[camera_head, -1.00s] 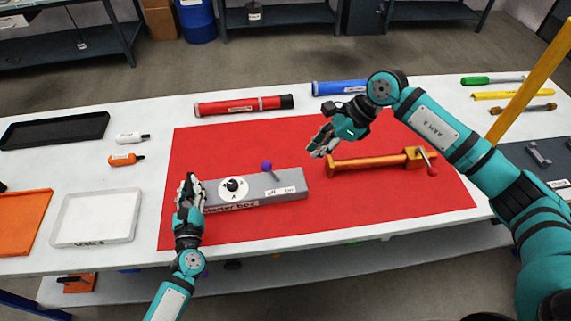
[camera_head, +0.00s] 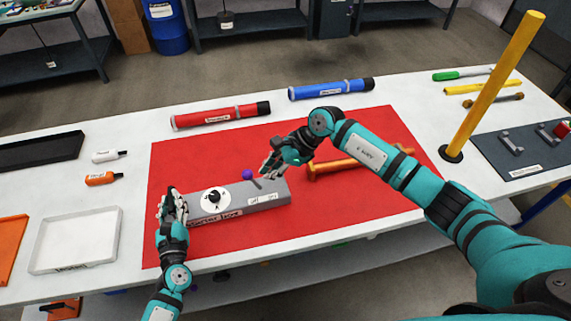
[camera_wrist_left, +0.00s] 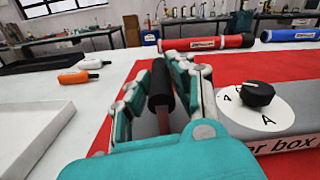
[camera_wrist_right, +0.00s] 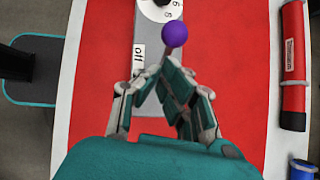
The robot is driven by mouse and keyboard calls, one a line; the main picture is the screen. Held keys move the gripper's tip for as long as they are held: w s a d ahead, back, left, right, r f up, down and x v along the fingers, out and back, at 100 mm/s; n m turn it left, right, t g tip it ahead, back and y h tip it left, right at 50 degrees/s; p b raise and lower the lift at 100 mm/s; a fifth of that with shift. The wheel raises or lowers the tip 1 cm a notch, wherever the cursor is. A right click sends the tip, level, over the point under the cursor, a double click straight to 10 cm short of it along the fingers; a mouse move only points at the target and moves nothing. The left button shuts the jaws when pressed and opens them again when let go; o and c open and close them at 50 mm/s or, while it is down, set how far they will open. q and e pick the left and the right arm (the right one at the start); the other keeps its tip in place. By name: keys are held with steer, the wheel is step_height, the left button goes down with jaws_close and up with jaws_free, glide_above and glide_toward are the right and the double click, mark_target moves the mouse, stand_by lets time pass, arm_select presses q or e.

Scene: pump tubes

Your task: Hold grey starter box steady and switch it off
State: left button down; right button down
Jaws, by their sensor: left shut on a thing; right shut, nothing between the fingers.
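The grey starter box (camera_head: 238,205) lies on the red mat, with a black dial (camera_head: 214,197) on a white disc. A lever with a purple ball knob (camera_head: 248,174) leans toward the dial side. The ball also shows in the right wrist view (camera_wrist_right: 174,33), near an "off" label (camera_wrist_right: 139,55). My left gripper (camera_head: 173,204) is at the box's left end, shut on a dark upright handle (camera_wrist_left: 161,85). My right gripper (camera_head: 268,168) is shut and empty, its fingertips close to the lever beside the ball. Contact with the lever cannot be told.
An orange bar-shaped tool (camera_head: 345,165) lies on the mat behind my right arm. Red (camera_head: 220,115) and blue (camera_head: 331,88) tubes lie beyond the mat. A yellow post (camera_head: 495,85) stands at the right. A white tray (camera_head: 74,240) and small bottles are at the left.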

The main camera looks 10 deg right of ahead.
mark_target(252, 181)
steer(key=shift+w+a+f, duration=0.1)
steer(key=shift+a, duration=0.5)
steer(key=shift+a, duration=0.65)
arm_select(q)
steer(key=shift+d, duration=0.15)
arm_select(e)
steer(key=shift+a, duration=0.25)
arm_select(q)
steer(key=shift+d, duration=0.1)
arm_select(e)
steer(key=shift+d, duration=0.1)
